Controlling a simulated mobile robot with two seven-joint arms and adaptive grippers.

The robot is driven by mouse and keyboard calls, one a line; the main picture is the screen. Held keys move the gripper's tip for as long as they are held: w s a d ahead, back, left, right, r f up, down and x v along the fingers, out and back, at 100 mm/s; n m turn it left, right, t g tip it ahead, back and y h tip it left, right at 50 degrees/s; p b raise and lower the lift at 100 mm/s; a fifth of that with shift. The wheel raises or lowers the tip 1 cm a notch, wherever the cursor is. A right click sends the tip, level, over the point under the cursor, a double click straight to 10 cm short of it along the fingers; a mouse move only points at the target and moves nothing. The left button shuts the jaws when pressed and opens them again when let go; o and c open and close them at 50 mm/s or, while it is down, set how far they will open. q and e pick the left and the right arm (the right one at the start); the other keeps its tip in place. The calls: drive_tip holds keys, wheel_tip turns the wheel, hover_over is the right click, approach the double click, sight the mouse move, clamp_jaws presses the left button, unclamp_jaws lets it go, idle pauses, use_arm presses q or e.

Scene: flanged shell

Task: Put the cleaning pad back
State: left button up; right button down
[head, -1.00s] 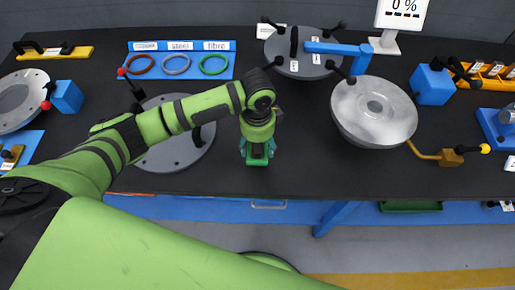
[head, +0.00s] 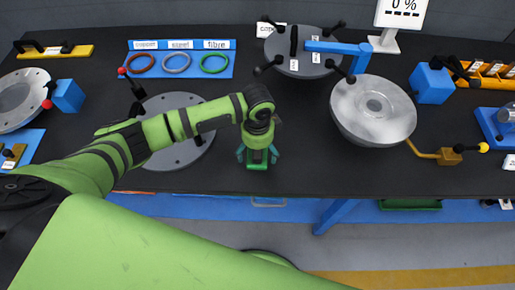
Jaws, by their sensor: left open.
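A small green block (head: 257,164), which looks like the cleaning pad or its holder, is at the front edge of the black table. My left gripper (head: 257,155) is directly above it, pointing down. Its teal fingers are spread, one on each side of the block. The gripper body hides the block's upper part, and I cannot tell whether the fingers touch it. The silvery flanged shell (head: 373,122) stands to the right, well apart from the gripper. My right gripper is not in view.
A grey round flange (head: 180,155) lies partly under my left arm. A blue tray with three rings (head: 178,77) and a dark lid with handles (head: 300,68) on a blue arm are behind. A yellow-knobbed lever (head: 447,156) is at right. Black table (head: 310,165) is clear between gripper and shell.

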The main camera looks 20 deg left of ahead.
use_arm(q)
wheel_tip(320, 180, up, 12)
drive_tip(key=shift+r+b, duration=0.15)
drive_tip(key=shift+b, duration=0.25)
idle(0.6)
